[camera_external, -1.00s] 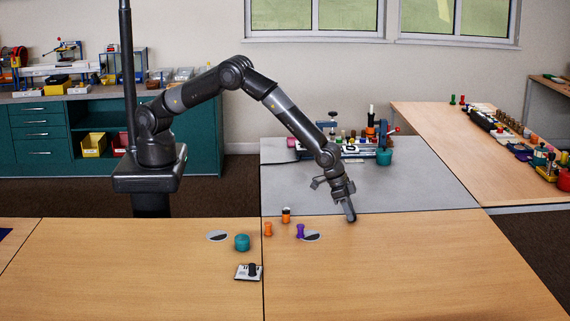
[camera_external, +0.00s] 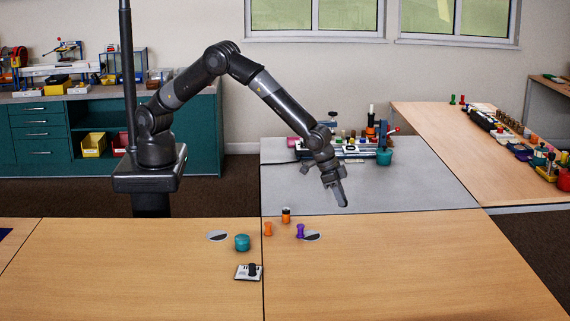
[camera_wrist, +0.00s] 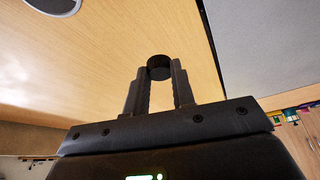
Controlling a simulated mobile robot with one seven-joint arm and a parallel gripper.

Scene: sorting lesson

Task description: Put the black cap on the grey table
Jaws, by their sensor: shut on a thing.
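My gripper (camera_external: 343,203) points downward, and in the picture it overlaps the front part of the grey table (camera_external: 425,188), near the seam with the wooden table. In the wrist view my gripper (camera_wrist: 160,80) is shut on the black cap (camera_wrist: 159,67), a short dark cylinder at the fingertips. The wooden surface shows behind the cap there, and the grey table (camera_wrist: 265,45) is at the upper right, past a dark gap. The cap is too dark and small to make out in the external view.
On the wooden table (camera_external: 400,270) stand a purple spool (camera_external: 300,231), an orange piece (camera_external: 268,229), an orange and black piece (camera_external: 286,215) and a teal pot (camera_external: 242,242). Equipment and another teal pot (camera_external: 384,158) stand at the grey table's back. Its front is clear.

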